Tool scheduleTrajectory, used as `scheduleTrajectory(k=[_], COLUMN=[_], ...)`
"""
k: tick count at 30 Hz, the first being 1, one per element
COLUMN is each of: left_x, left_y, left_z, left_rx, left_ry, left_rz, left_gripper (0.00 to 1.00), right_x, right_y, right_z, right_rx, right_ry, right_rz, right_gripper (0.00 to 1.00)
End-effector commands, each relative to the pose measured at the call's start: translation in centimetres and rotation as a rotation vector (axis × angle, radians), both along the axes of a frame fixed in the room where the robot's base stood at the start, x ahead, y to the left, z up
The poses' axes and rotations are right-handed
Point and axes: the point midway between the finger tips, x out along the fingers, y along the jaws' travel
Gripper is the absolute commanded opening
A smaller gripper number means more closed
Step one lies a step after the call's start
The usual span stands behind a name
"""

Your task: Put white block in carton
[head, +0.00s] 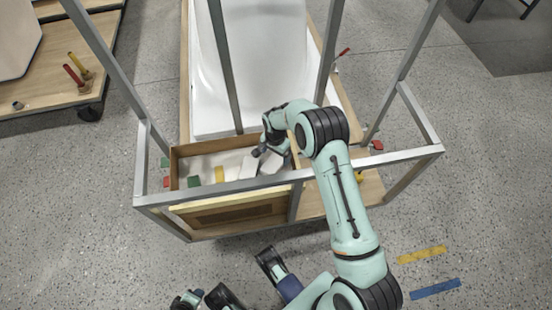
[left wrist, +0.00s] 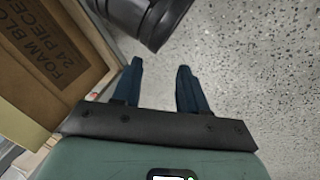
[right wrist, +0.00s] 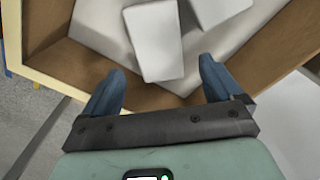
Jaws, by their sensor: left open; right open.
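The carton (head: 185,183) is an open brown box behind the metal frame bar; its inner wall also shows in the right wrist view (right wrist: 50,62). A white block (right wrist: 155,42) lies inside the carton's outline, just beyond my right fingertips and apart from them. Another white block (right wrist: 222,8) is beside it at the top edge. White blocks (head: 250,166) also show in the head view below my right gripper (head: 259,152). My right gripper (right wrist: 162,75) is open and empty over the carton's edge. My left gripper (left wrist: 160,68) is open and empty beside the carton's printed side (left wrist: 50,50).
A white tub shell (head: 265,60) stands behind. A wooden cart (head: 50,80) is at the left.

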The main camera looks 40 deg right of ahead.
Motion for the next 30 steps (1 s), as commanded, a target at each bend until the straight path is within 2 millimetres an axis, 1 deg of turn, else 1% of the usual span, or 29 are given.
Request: scheduleTrajectory(k=[1,3,6,10,15,30], left_x=[-0.4,-1.0,-1.6,-2.1,-2.3,-2.3], left_y=[-0.2,-0.5,-0.8,-1.1,-1.2,-1.2], left_z=[0.5,0.9,1.2,1.5,1.6,1.6], left_rx=[-0.005,-0.012,-0.020,-0.027,-0.030,-0.030], left_ry=[0.011,0.024,0.041,0.054,0.062,0.061], left_rz=[-0.006,-0.011,-0.017,-0.022,-0.026,-0.024], left_gripper=[0.43,0.43,0.43,0.43,0.43,0.43], right_x=[0.0,0.0,0.0,0.0,-0.1,0.0], right_y=[0.0,0.0,0.1,0.0,0.0,0.0], right_z=[1.6,3.0,4.7,6.1,6.7,6.7], right_rx=[0.001,0.000,0.001,0.001,0.001,0.001], right_ry=[-0.002,-0.003,-0.003,0.000,0.001,0.001], right_rz=[0.001,0.000,0.000,0.000,-0.001,-0.001], right_gripper=[0.93,0.93,0.93,0.93,0.93,0.93])
